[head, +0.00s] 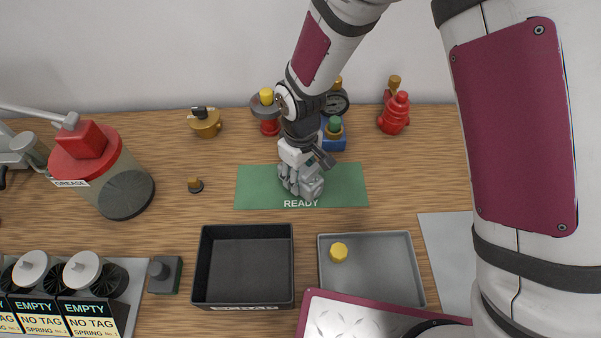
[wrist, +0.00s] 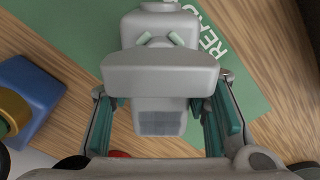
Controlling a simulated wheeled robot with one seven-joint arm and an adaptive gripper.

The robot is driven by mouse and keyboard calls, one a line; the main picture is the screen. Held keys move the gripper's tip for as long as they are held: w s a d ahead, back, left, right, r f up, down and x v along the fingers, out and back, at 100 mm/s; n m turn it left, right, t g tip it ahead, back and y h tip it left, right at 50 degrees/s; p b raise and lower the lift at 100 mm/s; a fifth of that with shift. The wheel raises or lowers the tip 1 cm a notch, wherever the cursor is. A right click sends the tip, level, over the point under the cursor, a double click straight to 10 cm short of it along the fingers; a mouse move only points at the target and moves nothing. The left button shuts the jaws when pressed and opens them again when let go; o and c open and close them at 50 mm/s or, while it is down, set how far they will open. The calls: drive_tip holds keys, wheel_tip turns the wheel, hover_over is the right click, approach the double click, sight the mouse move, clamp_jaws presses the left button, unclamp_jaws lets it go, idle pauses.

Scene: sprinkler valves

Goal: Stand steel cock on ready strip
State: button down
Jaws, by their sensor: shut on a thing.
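The steel cock is a blocky pale grey body, seen close in the wrist view (wrist: 160,72) between the two fingers. My gripper (head: 303,178) points down over the green READY strip (head: 252,188), and it also shows in the wrist view (wrist: 162,105). It is shut on the steel cock. In the head view the grey cock (head: 313,188) is partly hidden by the fingers, just above the READY lettering. The strip also lies behind it in the wrist view (wrist: 90,45). I cannot tell whether the cock's base touches the strip.
A blue valve with a green knob (head: 334,135) stands close behind the strip. Red valves (head: 394,115) and a brass valve (head: 205,123) stand near the wall. A black tray (head: 202,265) and grey tray (head: 408,260) lie in front.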

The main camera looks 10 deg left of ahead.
sight(301, 172)
drive_tip(key=c, duration=0.9)
unclamp_jaws()
wheel_tip(301, 172, up, 12)
drive_tip(key=shift+r, duration=0.1)
